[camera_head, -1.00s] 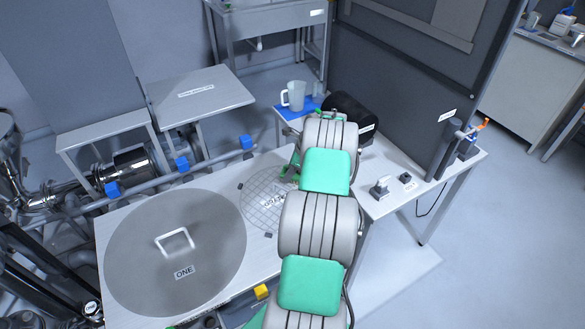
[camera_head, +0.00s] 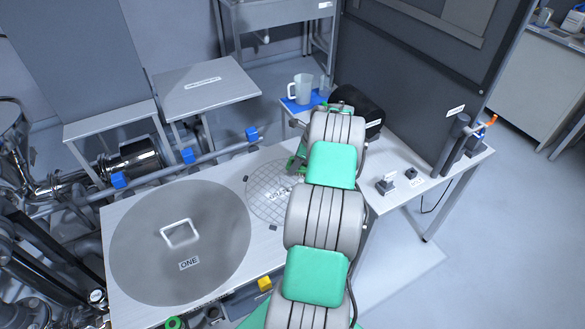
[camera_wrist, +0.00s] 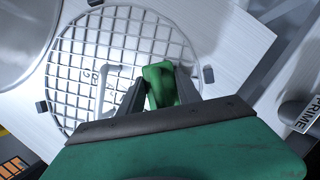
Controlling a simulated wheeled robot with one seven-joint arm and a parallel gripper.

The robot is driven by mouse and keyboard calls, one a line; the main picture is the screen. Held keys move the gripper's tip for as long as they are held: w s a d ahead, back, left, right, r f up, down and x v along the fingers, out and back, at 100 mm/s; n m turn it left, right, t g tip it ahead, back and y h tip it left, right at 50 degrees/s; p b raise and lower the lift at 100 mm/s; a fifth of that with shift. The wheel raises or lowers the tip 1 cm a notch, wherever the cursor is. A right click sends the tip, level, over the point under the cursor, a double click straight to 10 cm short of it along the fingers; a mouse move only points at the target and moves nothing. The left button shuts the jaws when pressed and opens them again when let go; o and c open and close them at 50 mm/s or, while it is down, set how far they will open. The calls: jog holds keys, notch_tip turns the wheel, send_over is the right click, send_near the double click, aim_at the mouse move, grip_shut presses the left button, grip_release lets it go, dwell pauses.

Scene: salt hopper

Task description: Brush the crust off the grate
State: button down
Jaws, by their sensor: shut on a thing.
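The grate (camera_head: 258,208) is a round wire grid set in the white worktop, left of my arm. It also shows in the wrist view (camera_wrist: 66,92). A pale bent bar (camera_wrist: 118,71) and a dark-lettered label (camera_wrist: 98,83) lie over its middle. My gripper (camera_wrist: 160,90) is over the grate's right part, shut on a green piece (camera_wrist: 160,76), which looks like the brush handle. Bristles are hidden, so I cannot tell whether they touch the grate. I cannot make out crust clearly. In the head view my arm partly hides the gripper.
A large round lid (camera_head: 140,250) marked ONE, with a square handle, covers the worktop's left. A mug (camera_head: 303,90) stands on a blue mat at the back. A black cylinder (camera_head: 350,106) and small dark blocks (camera_head: 386,187) are right of my arm.

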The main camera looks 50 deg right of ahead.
aim_at(289, 178)
jog(key=shift+w+d+b, duration=0.15)
jog(key=shift+d+b, duration=0.15)
jog(key=shift+d, duration=1.45)
jog(key=shift+s+a+r+p, duration=0.1)
jog(key=shift+a+p, duration=0.65)
jog(key=shift+a, duration=0.5)
jog(key=shift+s+a+p, duration=0.1)
jog(key=shift+a+p, duration=0.65)
jog(key=shift+a, duration=0.5)
jog(key=shift+s+a+p, duration=0.1)
jog(key=shift+a+p, duration=0.25)
jog(key=shift+a, duration=0.5)
jog(key=shift+s+a+f, duration=0.1)
jog(key=shift+a+f, duration=0.2)
jog(key=shift+f, duration=0.05)
notch_tip(289, 178, up, 3)
jog(key=shift+r+p, duration=0.1)
jog(key=shift+p, duration=0.6)
jog(key=shift+d+r, duration=0.1)
jog(key=shift+r, duration=1.4)
jog(key=shift+r, duration=1.55)
